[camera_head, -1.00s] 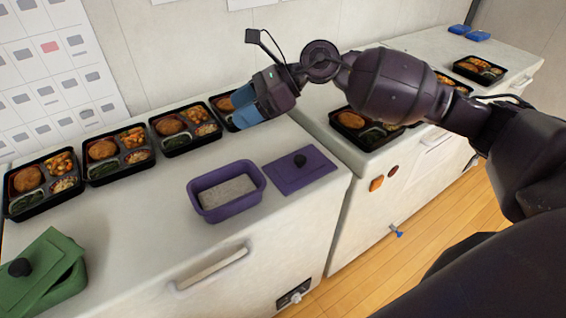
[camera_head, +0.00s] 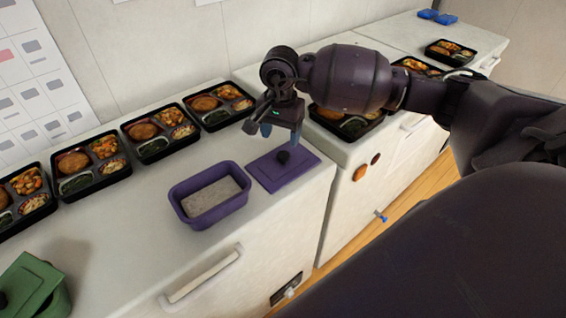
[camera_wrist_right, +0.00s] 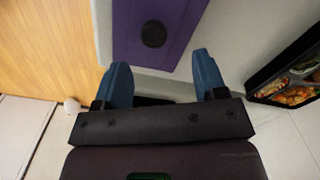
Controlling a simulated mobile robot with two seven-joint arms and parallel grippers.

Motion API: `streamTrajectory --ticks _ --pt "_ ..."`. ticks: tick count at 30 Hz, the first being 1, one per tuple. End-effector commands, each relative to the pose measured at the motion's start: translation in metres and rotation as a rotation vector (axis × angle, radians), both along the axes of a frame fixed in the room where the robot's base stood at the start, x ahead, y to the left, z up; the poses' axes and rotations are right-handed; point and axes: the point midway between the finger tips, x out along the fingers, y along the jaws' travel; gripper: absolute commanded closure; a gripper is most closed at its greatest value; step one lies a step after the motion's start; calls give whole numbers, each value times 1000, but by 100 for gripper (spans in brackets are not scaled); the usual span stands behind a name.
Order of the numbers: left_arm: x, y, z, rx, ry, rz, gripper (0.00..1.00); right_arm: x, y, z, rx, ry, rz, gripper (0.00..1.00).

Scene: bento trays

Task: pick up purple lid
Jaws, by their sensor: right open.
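The purple lid (camera_head: 271,173) lies flat on the white counter, right of the purple container, with a round black knob (camera_head: 283,157) in its middle. In the right wrist view the lid (camera_wrist_right: 182,18) and its knob (camera_wrist_right: 154,34) show beyond the fingertips. My right gripper (camera_head: 281,134) is above the lid, pointing down, with its blue fingers apart and nothing between them. In the right wrist view the open fingers (camera_wrist_right: 162,72) are short of the knob. The open purple container (camera_head: 210,196) holds a grey slab. My left gripper is not in view.
Several black bento trays (camera_head: 92,185) with food line the back of the counter (camera_head: 128,255). Another tray (camera_head: 345,122) is on the cabinet behind my right arm. A green container (camera_head: 33,290) stands at the lower left. The counter's front edge is close to the purple container.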

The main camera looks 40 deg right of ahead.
Motion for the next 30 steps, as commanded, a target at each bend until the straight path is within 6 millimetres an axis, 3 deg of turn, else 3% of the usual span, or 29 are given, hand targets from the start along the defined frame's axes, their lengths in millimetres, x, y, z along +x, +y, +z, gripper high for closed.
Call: streamTrajectory --ticks 10,19,30 --pt "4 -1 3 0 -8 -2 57 -3 0 -27 2 1 -3 35" --pt "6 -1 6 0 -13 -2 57 -8 -2 -65 3 1 -2 35" --pt "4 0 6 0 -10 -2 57 -8 -2 -71 1 0 -1 38"
